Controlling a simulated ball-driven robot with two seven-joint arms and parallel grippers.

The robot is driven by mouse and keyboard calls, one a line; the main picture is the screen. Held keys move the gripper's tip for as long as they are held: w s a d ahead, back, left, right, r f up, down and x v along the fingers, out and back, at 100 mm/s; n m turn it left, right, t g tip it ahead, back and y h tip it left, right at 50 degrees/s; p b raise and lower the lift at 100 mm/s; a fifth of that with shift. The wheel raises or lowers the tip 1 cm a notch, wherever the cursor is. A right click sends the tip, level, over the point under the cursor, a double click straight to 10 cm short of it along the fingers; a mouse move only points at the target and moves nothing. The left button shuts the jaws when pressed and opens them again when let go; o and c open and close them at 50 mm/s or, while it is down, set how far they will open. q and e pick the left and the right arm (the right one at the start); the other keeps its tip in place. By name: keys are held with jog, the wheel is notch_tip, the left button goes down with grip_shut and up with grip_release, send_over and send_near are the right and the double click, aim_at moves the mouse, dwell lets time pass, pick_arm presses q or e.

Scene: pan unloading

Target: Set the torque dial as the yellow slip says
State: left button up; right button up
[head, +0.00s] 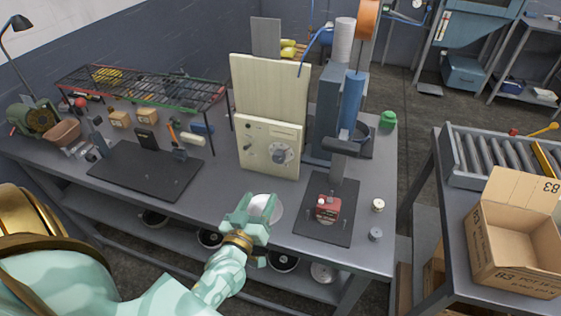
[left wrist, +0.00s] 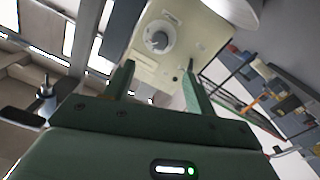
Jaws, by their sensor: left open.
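A cream control panel (head: 269,146) stands upright near the middle of the bench. Its grey round torque dial (head: 282,153) sits on the right part of its face, with small knobs and markings too small to read. The dial (left wrist: 158,41) also shows in the left wrist view, ahead of and between the fingers. My left gripper (head: 256,209) is open and empty, in front of and below the panel, apart from the dial. The left wrist view shows its two green fingers (left wrist: 158,72) spread. I cannot make out a yellow slip. My right gripper is out of view.
A white round object (head: 265,205) is behind my left gripper. A press with a red block (head: 328,208) stands to the right. A black mat (head: 148,170) and a wire rack (head: 140,85) are left. A cardboard box (head: 510,245) stands on the right table.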

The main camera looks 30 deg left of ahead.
aim_at(278, 160)
pick_arm(q)
jog(key=b+x, duration=0.1)
jog(key=x, duration=1.4)
jog(key=shift+w+a, duration=0.1)
jog(key=shift+a, duration=0.05)
jog(key=c, duration=1)
